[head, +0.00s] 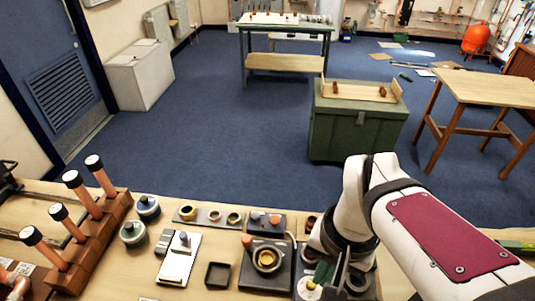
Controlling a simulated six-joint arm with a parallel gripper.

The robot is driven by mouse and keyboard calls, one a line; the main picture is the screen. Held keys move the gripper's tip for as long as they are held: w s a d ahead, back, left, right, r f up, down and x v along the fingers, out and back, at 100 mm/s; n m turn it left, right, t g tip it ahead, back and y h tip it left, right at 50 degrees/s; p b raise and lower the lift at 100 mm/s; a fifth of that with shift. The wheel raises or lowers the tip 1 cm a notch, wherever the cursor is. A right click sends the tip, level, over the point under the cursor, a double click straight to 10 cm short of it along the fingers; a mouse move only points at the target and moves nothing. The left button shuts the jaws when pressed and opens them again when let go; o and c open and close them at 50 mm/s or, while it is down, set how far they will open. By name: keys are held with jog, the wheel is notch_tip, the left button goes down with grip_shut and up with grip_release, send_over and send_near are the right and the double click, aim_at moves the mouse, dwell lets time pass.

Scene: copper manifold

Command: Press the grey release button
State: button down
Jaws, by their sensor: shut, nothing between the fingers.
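A small dark box (265,224) stands on the workbench behind a black square fixture (246,277). A grey button (255,215) shows on the left of its top, beside an orange-red one (275,219). The fixture holds a brass ring (266,259) with a copper piece at its back left. My gripper (325,283) is at the bench's front right, right of the fixture and apart from the grey button. It is shut and empty. Its fingertips are small and partly lost against the dark and green things around them.
A wooden rack (92,246) with several copper tubes stands at the left. A pale disc lies by my gripper.

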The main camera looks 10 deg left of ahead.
jog(key=w+a+f+n+t, duration=0.15)
jog(key=w+a, duration=0.45)
jog(key=w, duration=0.7)
jog(key=n+t, duration=0.1)
jog(key=n, duration=0.2)
send_over(255, 215)
jog(key=s, duration=0.4)
notch_tip(255, 215, down, 4)
jog(key=shift+w+m+h, duration=0.2)
jog(key=shift+m+h, duration=0.05)
jog(key=shift+h, duration=0.15)
jog(key=shift+f, duration=0.1)
jog(key=x, duration=1.3)
jog(key=shift+s+d+f, duration=0.1)
jog(key=shift+s+f, duration=0.05)
jog(key=shift+s, duration=0.2)
jog(key=shift+f, duration=0.3)
